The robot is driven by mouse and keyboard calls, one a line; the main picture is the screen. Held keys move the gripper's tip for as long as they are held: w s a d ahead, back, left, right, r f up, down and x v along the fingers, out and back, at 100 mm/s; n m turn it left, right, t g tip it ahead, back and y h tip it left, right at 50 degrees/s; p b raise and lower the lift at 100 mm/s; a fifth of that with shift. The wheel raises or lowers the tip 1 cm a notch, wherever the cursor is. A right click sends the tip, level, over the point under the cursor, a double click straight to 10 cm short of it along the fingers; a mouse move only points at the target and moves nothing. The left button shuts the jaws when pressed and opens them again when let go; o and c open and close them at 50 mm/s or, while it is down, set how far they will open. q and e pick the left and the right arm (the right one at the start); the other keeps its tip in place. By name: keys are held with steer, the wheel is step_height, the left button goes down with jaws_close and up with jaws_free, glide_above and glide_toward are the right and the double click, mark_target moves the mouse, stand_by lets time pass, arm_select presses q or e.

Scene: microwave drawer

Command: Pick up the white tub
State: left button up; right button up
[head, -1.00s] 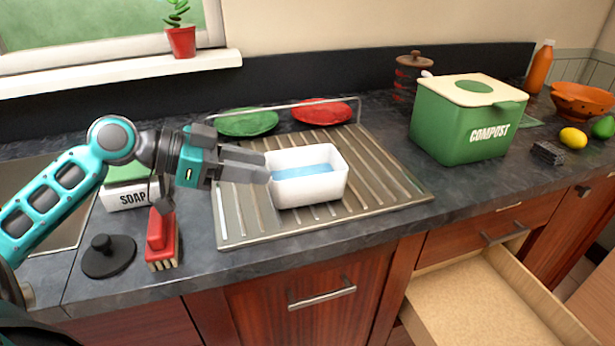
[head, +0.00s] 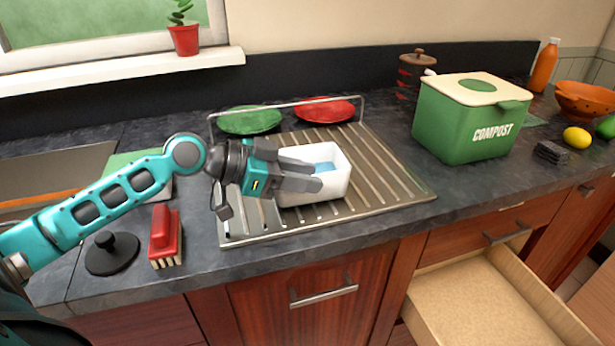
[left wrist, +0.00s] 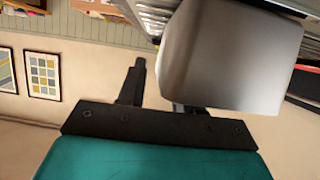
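The white tub (head: 325,187) sits upright on the metal drying rack (head: 390,185), with something blue inside. My left gripper (head: 314,175) is at the tub's left side, its fingers apart and reaching over the left part of the tub in the head view. Whether the fingers touch the tub or straddle its wall is unclear. In the left wrist view the tub (left wrist: 225,55) fills the upper right and hides most of one finger; the other finger (left wrist: 136,85) stands clear to its left. My right gripper is not in view.
A green plate (head: 250,121) and a red plate (head: 325,110) lie behind the rack's rail. A green compost bin (head: 470,125) stands to the right. A red brush (head: 165,235) and black stopper (head: 111,253) lie front left. A drawer (head: 490,300) is open below right.

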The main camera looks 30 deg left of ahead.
arm_select(q)
steer(key=shift+w+d+f, duration=0.1)
steer(key=shift+w+d, duration=0.15)
steer(key=shift+c, duration=0.3)
jaws_close()
